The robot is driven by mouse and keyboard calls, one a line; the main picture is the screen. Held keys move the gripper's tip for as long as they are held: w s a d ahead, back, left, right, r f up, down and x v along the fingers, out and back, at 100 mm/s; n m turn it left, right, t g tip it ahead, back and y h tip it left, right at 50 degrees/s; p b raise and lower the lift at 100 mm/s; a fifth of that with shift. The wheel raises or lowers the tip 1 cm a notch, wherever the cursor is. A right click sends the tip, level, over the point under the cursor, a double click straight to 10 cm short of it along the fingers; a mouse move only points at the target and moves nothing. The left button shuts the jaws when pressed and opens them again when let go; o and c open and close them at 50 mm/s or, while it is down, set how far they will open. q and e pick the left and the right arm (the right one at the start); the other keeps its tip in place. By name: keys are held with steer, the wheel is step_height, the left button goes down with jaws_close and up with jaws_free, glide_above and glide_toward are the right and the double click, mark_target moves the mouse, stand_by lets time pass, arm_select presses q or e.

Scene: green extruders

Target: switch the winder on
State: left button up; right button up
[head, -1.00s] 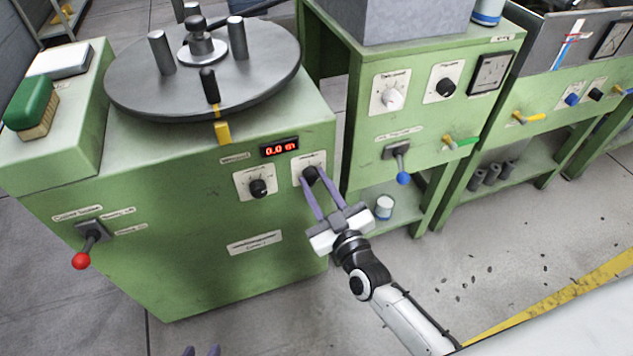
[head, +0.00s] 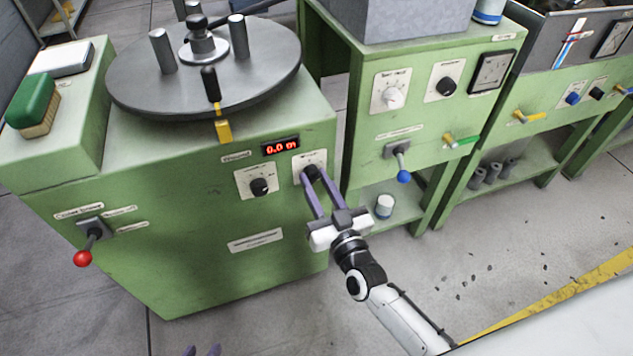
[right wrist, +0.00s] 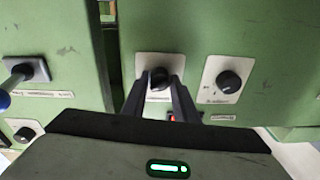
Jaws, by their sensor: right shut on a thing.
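The winder is a green cabinet (head: 180,230) with a round grey turntable (head: 200,70) on top and a red display (head: 281,146) on its front. Two black knobs on white plates sit below the display, a left knob (head: 260,186) and a right knob (head: 311,171). My right gripper (head: 312,177) is shut on the right knob. In the right wrist view the fingers are on either side of this knob (right wrist: 158,78), and the other knob (right wrist: 229,82) is free. A red-balled lever (head: 83,258) is at the cabinet's lower left. My left gripper (head: 202,351) barely shows at the bottom edge.
A second green machine (head: 425,125) with a blue-balled lever (head: 403,177) and knobs stands to the right. A green brush (head: 30,105) lies on the left ledge. A small white-topped jar (head: 384,206) stands on the lower shelf. The floor in front is clear.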

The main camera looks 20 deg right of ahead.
steer(key=shift+d, duration=0.1)
steer(key=o, duration=1)
steer(key=s, duration=0.3)
steer(key=s+p, duration=0.1)
steer(key=s, duration=0.6)
steer(key=shift+s+d+f+p, duration=0.15)
steer(key=shift+d+f+p, duration=0.15)
steer(key=shift+d+f, duration=0.1)
